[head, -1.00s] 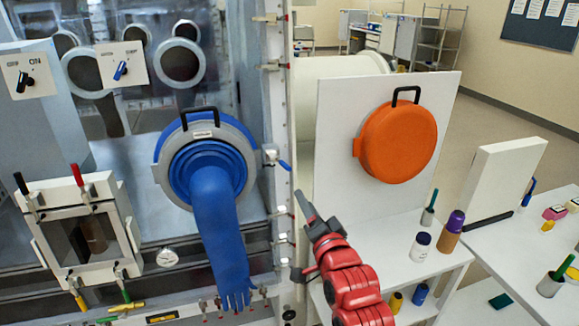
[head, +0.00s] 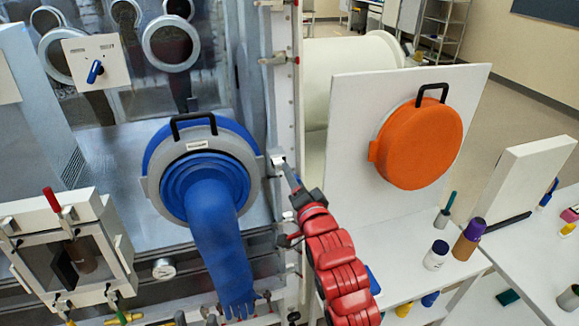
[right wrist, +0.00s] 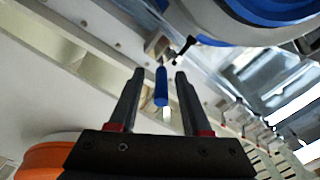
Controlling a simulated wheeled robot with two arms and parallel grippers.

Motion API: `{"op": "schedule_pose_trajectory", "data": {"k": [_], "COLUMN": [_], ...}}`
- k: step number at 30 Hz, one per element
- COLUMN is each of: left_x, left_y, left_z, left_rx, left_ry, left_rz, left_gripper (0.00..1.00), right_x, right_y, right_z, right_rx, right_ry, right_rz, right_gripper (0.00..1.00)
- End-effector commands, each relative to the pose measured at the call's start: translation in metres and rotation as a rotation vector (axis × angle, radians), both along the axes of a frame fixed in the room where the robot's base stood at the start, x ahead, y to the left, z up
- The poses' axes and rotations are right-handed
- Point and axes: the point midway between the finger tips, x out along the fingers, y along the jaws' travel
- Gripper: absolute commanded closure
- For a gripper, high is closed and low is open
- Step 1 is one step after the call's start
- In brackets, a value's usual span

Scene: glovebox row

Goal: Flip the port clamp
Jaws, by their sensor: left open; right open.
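The port clamp is a small metal bracket (head: 277,163) with a blue lever, at the right edge of the blue glove port (head: 204,165). In the right wrist view the blue lever (right wrist: 161,88) sits between the two fingers of my right gripper (right wrist: 159,74), with a gap on each side. The right gripper is open around it. In the head view the right gripper (head: 287,174) reaches the clamp and hides most of the lever. My left gripper is not in view.
A blue glove (head: 222,255) hangs from the port. An orange round cover (head: 420,145) is on the white panel (head: 345,115) to the right. Bottles, including a brown one with a purple cap (head: 467,242), stand on the white shelf. A framed hatch (head: 100,212) is at the left.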

Motion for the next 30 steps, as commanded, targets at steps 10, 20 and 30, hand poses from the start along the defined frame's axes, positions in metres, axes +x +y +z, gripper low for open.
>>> {"op": "schedule_pose_trajectory", "data": {"k": [10, 20, 30], "left_x": [0.0, -0.0001, 0.0], "left_y": [0.0, 0.0, 0.0], "left_z": [0.0004, 0.0005, 0.0005], "left_rx": [0.0, 0.0, 0.0], "left_ry": [0.0, 0.0, 0.0], "left_rz": [0.0, 0.0, 0.0], "left_gripper": [0.48, 0.48, 0.48], "right_x": [0.0006, 0.0006, 0.0007], "right_y": [0.0003, 0.0003, 0.0002], "right_z": [-0.0003, -0.0006, -0.0009], "right_rx": [-0.001, -0.001, -0.002], "right_ry": [0.0, 0.0, 0.002], "right_rz": [0.0, -0.001, 0.0], "right_gripper": [0.55, 1.0, 1.0]}}
